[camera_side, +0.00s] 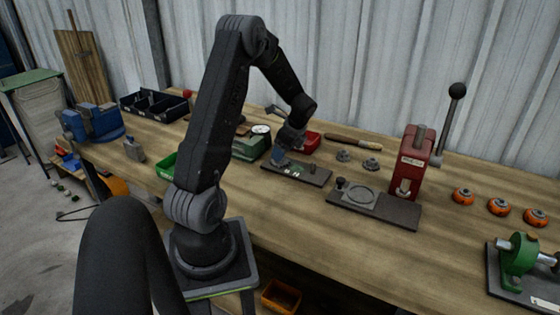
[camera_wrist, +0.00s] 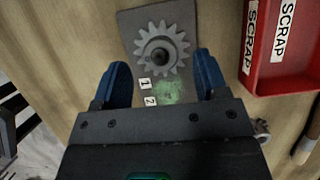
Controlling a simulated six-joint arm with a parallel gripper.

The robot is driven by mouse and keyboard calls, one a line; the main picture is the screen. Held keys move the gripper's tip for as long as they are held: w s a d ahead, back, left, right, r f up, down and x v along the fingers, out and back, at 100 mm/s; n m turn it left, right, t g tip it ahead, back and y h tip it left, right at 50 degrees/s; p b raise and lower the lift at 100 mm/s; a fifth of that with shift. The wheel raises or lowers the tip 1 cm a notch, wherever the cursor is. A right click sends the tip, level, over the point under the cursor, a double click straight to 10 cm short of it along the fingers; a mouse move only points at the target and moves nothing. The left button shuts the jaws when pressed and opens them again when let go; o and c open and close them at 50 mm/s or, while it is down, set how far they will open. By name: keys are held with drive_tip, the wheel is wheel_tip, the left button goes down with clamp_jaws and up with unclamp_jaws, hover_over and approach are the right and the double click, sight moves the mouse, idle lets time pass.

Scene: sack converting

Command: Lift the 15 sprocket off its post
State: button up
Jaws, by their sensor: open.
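A grey toothed sprocket (camera_wrist: 147,42) sits on a dark round post (camera_wrist: 162,55) near the far end of a grey plate (camera_wrist: 128,22) in the wrist view. Small tags reading 1 and 2 lie on the plate, beside a greenish patch. My gripper (camera_wrist: 162,68) is open and empty. Its blue fingers stand left and right of the sprocket's near side, with a gap on each side. In the side view my gripper (camera_side: 279,158) is low over the left end of the plate (camera_side: 318,178). There the sprocket is hidden or too small to make out.
A red bin marked SCRAP (camera_wrist: 285,65) stands close to the right in the wrist view. In the side view, a red lever press (camera_side: 414,165), two grey parts, several orange parts and a green-framed fixture (camera_side: 518,262) are to the right.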

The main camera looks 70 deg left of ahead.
sight(285, 162)
drive_tip(key=shift+x, duration=1.35)
drive_tip(key=shift+c, duration=0.5)
